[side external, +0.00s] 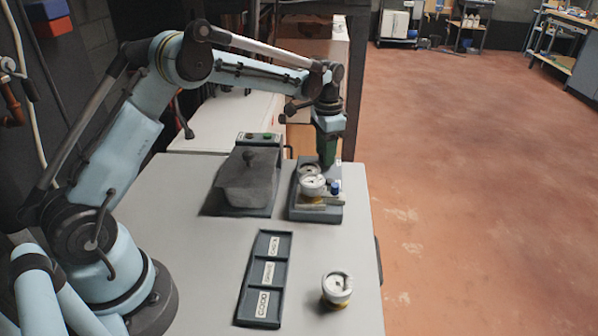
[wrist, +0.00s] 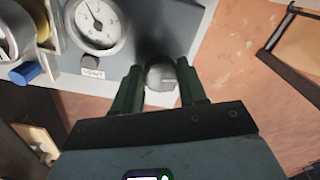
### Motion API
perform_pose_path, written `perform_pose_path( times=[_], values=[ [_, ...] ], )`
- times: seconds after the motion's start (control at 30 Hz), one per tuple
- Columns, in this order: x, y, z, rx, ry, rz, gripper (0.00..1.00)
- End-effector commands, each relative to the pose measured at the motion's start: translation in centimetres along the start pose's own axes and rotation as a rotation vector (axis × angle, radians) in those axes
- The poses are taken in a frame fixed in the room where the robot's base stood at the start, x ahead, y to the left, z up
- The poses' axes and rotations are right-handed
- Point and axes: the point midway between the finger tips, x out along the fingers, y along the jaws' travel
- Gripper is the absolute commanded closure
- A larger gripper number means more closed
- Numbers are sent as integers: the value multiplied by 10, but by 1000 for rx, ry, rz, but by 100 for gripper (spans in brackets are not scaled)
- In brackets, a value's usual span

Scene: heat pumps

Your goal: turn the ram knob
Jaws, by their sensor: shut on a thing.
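The gauge stand (side external: 302,208) is a dark grey block near the table's far right edge. It carries a white dial gauge, which also shows in the wrist view (wrist: 97,22), and a blue knob (side external: 335,187). My green gripper (side external: 328,162) points down at the stand's far right part. In the wrist view my gripper (wrist: 161,68) has its two fingers closed on either side of a round grey knob (wrist: 160,77), taken as the ram knob. In the side view my gripper hides this knob. The blue knob (wrist: 25,73) lies apart to the left.
A grey covered box (side external: 247,180) on a dark base with a green button stands left of the stand. A labelled three-part tray (side external: 247,287) lies in front. A loose white gauge (side external: 336,288) stands near the table's right edge. The table between them is bare.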

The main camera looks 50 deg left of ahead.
Motion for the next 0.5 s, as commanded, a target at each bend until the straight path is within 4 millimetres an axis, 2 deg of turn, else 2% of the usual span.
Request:
perform_pose_path(
  times=[0.2, 0.5],
  values=[
    [0, -1, -1, 128, 3, -1, 89],
    [0, -1, -1, 212, 4, -1, 89]
  ],
)
